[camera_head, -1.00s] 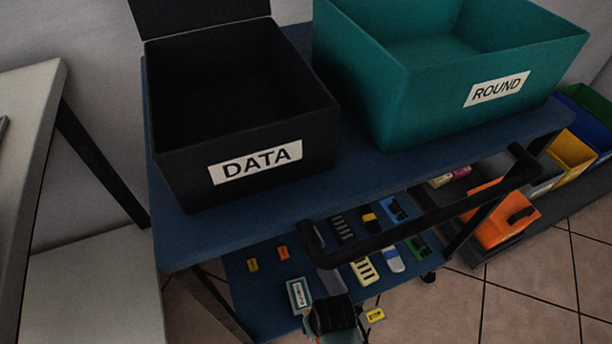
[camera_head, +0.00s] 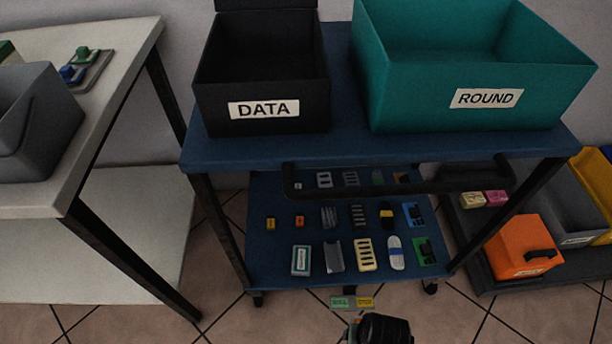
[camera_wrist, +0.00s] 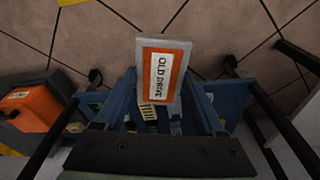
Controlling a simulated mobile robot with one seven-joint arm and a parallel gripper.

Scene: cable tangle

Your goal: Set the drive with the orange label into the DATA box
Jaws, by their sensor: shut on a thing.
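The drive with the orange label (camera_wrist: 161,74), a light grey block reading "OLD DRIVE", stands out from the jaws in the wrist view. My gripper (camera_wrist: 160,108) is shut on it. In the head view my gripper (camera_head: 376,328) is at the bottom edge, low in front of the cart; the drive cannot be made out clearly there. The black DATA box (camera_head: 212,115) stands open on the cart's blue top at the left, its lid raised at the back. Its floor is dark. My gripper is well below and in front of it.
A teal ROUND box (camera_head: 430,110) stands right of the DATA box. A black handle bar (camera_head: 400,188) runs along the cart's front. The lower shelf (camera_head: 275,190) holds several small items. A table (camera_head: 130,60) is left; an orange bin (camera_head: 520,240) is right.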

